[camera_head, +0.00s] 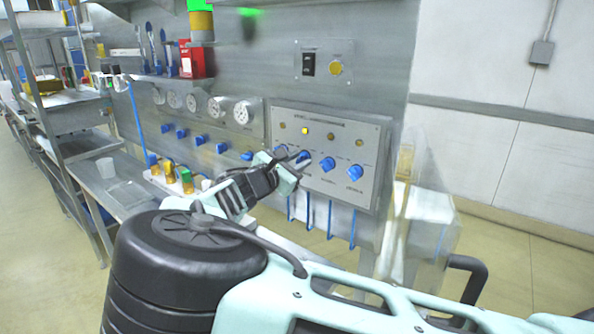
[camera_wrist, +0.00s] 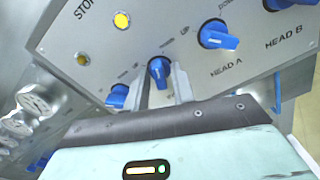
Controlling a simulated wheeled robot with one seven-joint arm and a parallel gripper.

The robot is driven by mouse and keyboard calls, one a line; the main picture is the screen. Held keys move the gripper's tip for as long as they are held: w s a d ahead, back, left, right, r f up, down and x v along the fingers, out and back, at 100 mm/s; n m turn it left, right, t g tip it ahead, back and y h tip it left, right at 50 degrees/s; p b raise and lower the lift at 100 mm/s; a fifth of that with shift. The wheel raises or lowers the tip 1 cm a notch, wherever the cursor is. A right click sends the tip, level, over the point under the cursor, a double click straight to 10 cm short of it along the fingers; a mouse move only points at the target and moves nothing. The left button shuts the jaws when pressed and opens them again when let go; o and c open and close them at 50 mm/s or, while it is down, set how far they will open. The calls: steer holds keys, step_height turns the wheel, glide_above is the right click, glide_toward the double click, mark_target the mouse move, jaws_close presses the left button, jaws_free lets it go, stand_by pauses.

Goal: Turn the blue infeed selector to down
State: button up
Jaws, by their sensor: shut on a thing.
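My gripper (camera_head: 297,164) reaches up to the grey control panel (camera_head: 345,142) and is shut on a blue selector knob (camera_wrist: 157,68). This knob, second from the left in the row, also shows at the fingertips in the head view (camera_head: 304,156). In the wrist view one metal finger stands on each side of its handle, which points roughly toward my palm. Its label is hidden by my gripper, so I cannot read whether it says infeed. To its right, the knobs over HEAD A (camera_wrist: 218,38) and HEAD B (camera_wrist: 278,4) are free.
Another blue knob (camera_wrist: 117,95) sits close to the left of the held one. A lit yellow button (camera_wrist: 121,20) is above, near STOP. Blue valves (camera_head: 200,140) and gauges (camera_head: 216,107) lie left. A clear guard (camera_head: 420,225) stands right of the panel.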

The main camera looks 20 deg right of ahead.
steer(key=shift+m+b, duration=1.7)
steer(key=shift+m, duration=0.6)
steer(key=o, duration=0.7)
steer(key=shift+a, duration=0.15)
steer(key=b+v, duration=0.3)
steer(key=v, duration=1.4)
steer(key=shift+s+b, duration=0.15)
steer(key=shift+b, duration=0.25)
steer(key=shift+a, duration=0.1)
